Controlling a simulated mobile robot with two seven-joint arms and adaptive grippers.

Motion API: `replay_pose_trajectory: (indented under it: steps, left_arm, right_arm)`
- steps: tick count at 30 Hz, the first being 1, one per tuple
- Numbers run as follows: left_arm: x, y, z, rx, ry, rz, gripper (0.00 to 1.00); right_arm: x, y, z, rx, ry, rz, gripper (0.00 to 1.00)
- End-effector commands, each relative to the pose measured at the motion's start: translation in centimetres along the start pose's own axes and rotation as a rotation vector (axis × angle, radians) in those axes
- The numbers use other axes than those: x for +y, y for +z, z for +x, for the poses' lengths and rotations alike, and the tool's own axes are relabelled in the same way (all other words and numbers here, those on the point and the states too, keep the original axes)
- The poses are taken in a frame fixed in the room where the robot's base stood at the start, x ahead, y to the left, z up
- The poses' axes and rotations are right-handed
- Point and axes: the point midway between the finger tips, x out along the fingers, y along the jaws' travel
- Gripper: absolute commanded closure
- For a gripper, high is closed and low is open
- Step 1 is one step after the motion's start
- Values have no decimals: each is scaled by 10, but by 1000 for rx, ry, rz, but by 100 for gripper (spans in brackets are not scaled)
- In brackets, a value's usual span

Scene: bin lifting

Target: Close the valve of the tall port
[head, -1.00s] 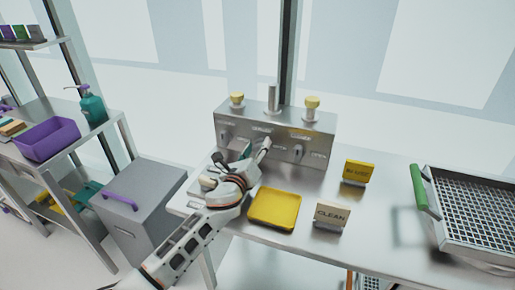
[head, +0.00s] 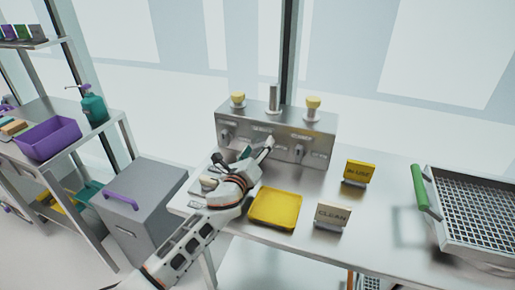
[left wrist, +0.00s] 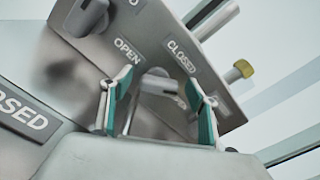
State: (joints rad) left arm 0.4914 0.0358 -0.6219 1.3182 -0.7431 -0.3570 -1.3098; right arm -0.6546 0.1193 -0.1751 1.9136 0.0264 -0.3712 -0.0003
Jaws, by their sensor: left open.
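The metal valve panel (head: 262,138) stands at the back of the bench. The tall port (head: 273,98) is the bare metal post in the middle of its top, between two shorter yellow-capped ports. My left gripper (head: 256,152) is in front of the panel's middle and hides most of the middle valve in the head view. In the left wrist view, my left gripper (left wrist: 160,108) is open, its teal-padded fingers on either side of a metal valve handle (left wrist: 158,84). The labels OPEN and CLOSED are above the handle. I cannot tell whether the fingers touch it. My right gripper is out of view.
Another valve knob (head: 299,152) is on the panel's right. A yellow tray (head: 275,208), a CLEAN sign (head: 331,215) and a yellow sign (head: 357,171) stand on the bench. A mesh basket (head: 475,215) is at the right. A grey bin (head: 140,215) is at the left.

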Motion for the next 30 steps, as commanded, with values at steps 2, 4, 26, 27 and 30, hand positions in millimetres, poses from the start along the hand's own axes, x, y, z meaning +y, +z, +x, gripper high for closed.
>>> replay_pose_trajectory:
  steps: [2,4,26,27,30]
  left_arm:
    - [0,0,-1,0,0,0,40]
    - [0,0,-3,0,0,0,40]
    - [1,0,-112,1,1,0,40]
    - [0,0,-115,0,0,0,40]
    - [0,0,-119,1,0,-1,40]
  right_arm:
    - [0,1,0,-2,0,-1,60]
    - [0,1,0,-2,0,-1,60]
    - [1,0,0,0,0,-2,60]
    - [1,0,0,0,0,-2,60]
    - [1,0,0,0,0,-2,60]
